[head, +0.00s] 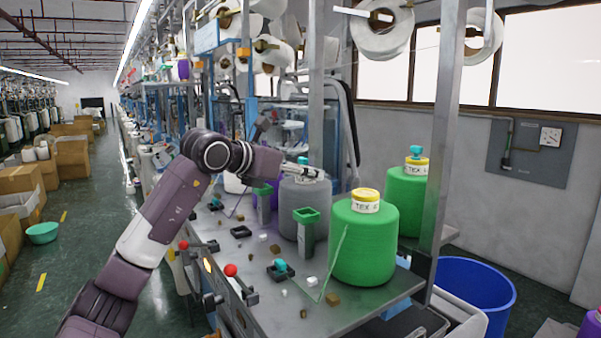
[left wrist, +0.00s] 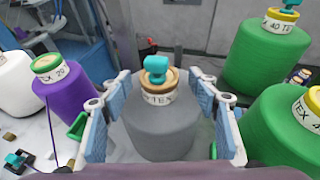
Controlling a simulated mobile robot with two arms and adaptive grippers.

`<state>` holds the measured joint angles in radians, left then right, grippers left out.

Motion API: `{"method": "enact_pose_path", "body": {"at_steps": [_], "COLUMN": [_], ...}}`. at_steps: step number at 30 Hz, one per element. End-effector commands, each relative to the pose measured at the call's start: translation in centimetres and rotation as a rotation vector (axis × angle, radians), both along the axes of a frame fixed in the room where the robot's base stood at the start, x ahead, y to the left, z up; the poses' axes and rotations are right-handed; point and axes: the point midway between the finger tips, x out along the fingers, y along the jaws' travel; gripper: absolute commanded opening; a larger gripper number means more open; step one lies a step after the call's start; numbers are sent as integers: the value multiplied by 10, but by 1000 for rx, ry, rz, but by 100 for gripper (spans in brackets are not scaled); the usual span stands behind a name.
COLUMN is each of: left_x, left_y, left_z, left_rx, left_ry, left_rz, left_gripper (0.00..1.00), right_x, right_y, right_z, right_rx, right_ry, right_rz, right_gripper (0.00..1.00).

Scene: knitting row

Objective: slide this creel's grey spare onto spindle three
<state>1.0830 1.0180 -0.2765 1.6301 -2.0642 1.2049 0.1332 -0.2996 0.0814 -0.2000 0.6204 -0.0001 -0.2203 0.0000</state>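A grey yarn cone (head: 290,212) stands upright on the grey creel shelf (head: 265,312). In the left wrist view the grey cone (left wrist: 160,135) has a cream label band and a teal knob on top. My left gripper (head: 303,172) is at the cone's upper part. In the left wrist view its two blue-padded fingers (left wrist: 160,112) are spread on either side of the cone, with a gap showing on each side. Small dark square holders (head: 240,231) sit on the shelf, one with a teal knob (head: 280,265). I cannot tell which is spindle three. My right gripper is not in view.
A large green cone (head: 362,245) stands right of the grey one, another green cone (head: 408,195) behind it. A purple cone (left wrist: 75,100) stands left. A green-topped post (head: 306,232) is in front of the grey cone. A metal upright (head: 443,130) and blue bin (head: 475,285) are at right.

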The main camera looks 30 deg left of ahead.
Motion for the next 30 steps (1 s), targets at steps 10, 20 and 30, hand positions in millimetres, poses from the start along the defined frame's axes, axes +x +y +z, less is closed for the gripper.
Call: {"method": "enact_pose_path", "body": {"at_steps": [10,20,30], "left_x": [-9,-73,-110], "left_y": [2,10,14], "left_z": [0,23,37], "left_rx": [2,7,1], "left_ry": [7,5,4], "left_rz": [2,4,1], "left_gripper": [55,55,55], "right_x": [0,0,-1], "right_y": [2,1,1], "right_z": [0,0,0], "right_rx": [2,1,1], "right_ry": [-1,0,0], "right_rz": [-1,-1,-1], "right_gripper": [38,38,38]}}
